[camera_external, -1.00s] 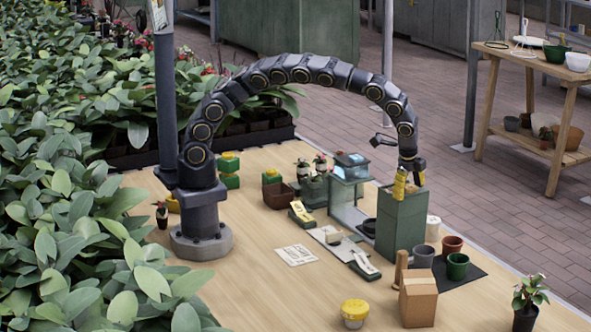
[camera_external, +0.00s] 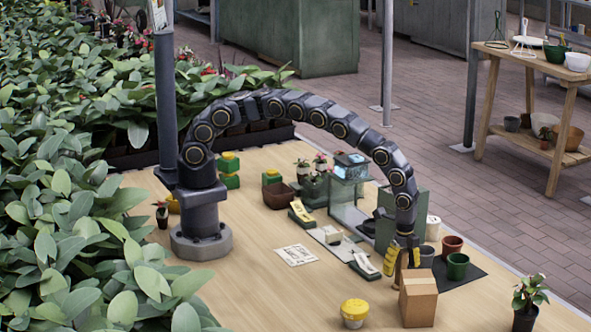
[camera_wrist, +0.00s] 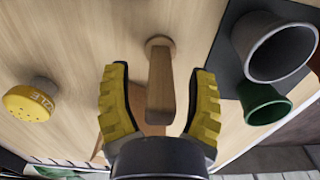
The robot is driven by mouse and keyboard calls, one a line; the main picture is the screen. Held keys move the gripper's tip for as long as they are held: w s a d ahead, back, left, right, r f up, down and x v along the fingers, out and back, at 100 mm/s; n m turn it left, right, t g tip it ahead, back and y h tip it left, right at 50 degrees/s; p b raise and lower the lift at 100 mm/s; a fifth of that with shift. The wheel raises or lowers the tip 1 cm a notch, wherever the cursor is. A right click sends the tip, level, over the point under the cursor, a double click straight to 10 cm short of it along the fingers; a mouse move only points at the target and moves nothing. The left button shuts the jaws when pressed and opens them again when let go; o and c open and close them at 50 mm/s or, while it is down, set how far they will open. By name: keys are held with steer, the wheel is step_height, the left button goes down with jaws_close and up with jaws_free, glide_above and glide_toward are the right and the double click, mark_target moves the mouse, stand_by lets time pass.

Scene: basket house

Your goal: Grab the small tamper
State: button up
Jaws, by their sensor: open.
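The small wooden tamper (camera_external: 402,268) stands upright on the light wooden table, just behind a cardboard box. In the wrist view the tamper (camera_wrist: 160,85) is a tan wooden bar with a round end, pointing toward the camera. My gripper (camera_external: 404,258) is over it with its yellow fingers pointing down. In the wrist view my gripper (camera_wrist: 160,78) is open, one finger on each side of the tamper with gaps on both sides. The fingers hide part of the tamper in the external view.
The cardboard box (camera_external: 418,302) stands close in front of the tamper. A grey pot (camera_external: 424,256) and a green pot (camera_external: 457,266) stand to its right on a dark mat. A yellow-lidded jar (camera_external: 354,312) is at the front left. The table's left part is mostly clear.

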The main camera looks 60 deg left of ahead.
steer(key=shift+f, duration=0.3)
jaws_close()
